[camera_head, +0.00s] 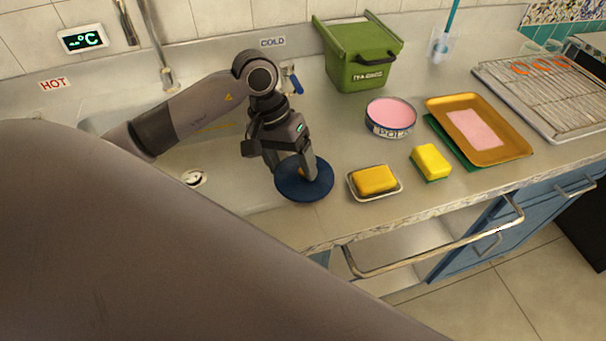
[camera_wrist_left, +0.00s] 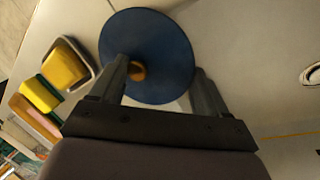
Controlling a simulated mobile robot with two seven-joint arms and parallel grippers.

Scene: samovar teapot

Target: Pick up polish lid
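The polish lid (camera_head: 291,187) is a round blue disc lying flat on the counter, with a small orange knob in its middle. My left gripper (camera_head: 290,168) points down over it with its fingers apart. In the left wrist view, the lid (camera_wrist_left: 160,35) shows beyond the open gripper (camera_wrist_left: 161,70). The orange knob (camera_wrist_left: 138,71) is close to the left-hand finger in that view and partly hidden by it; I cannot tell whether they touch. The open polish tin (camera_head: 390,116), filled with pink, stands to the right. My right gripper is not in view.
A yellow soap in a dish (camera_head: 375,181) sits just right of the lid. Beyond are a yellow sponge (camera_head: 431,161), a gold tray (camera_head: 507,142), a green bin (camera_head: 362,62) and a wire rack (camera_head: 545,92). The sink is at left. The counter's front edge is near.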

